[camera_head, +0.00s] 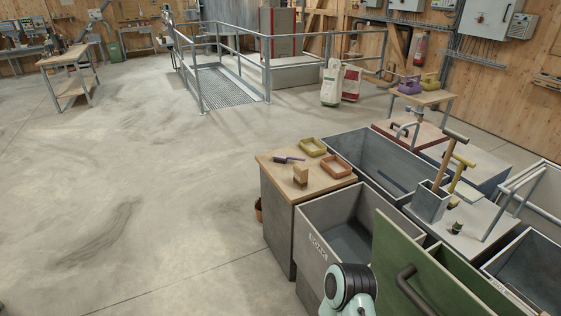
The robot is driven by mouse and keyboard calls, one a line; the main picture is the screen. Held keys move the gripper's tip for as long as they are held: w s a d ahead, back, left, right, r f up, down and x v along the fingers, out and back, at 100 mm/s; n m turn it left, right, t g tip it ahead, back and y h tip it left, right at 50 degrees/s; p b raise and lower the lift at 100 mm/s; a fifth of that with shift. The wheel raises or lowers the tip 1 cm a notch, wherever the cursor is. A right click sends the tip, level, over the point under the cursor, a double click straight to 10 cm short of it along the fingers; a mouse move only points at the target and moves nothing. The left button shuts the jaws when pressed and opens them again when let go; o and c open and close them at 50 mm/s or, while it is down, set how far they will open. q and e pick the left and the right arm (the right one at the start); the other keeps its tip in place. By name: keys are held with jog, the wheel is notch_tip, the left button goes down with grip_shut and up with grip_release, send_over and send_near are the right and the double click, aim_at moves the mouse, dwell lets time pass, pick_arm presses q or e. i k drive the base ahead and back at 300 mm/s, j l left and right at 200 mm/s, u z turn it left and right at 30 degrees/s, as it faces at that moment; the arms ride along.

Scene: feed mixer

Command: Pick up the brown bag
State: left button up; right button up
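A small tan-brown block-like item (300,175), which looks like a little brown paper bag, stands upright on the wooden top of a grey cabinet (280,188) in the middle of the view. It is too small to make out details. No gripper touches it. Part of my own arm, pale with a black joint, shows at the bottom edge, right of centre. Neither of my grippers is in view.
On the same top lie a dark scoop-like tool (287,159), a yellow tray (312,147) and an orange tray (336,166). Open grey bins (335,225) and a raised green lid (410,265) stand to the right. Open floor (150,200) lies left.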

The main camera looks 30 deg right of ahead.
aim_at(300, 177)
jog(key=i+j, duration=0.1)
jog(key=i, duration=1.5)
jog(key=i+z, duration=0.4)
jog(key=i, duration=0.3)
jog(key=i+j+z, duration=0.25)
jog(key=i+z, duration=0.15)
jog(key=i, duration=0.3)
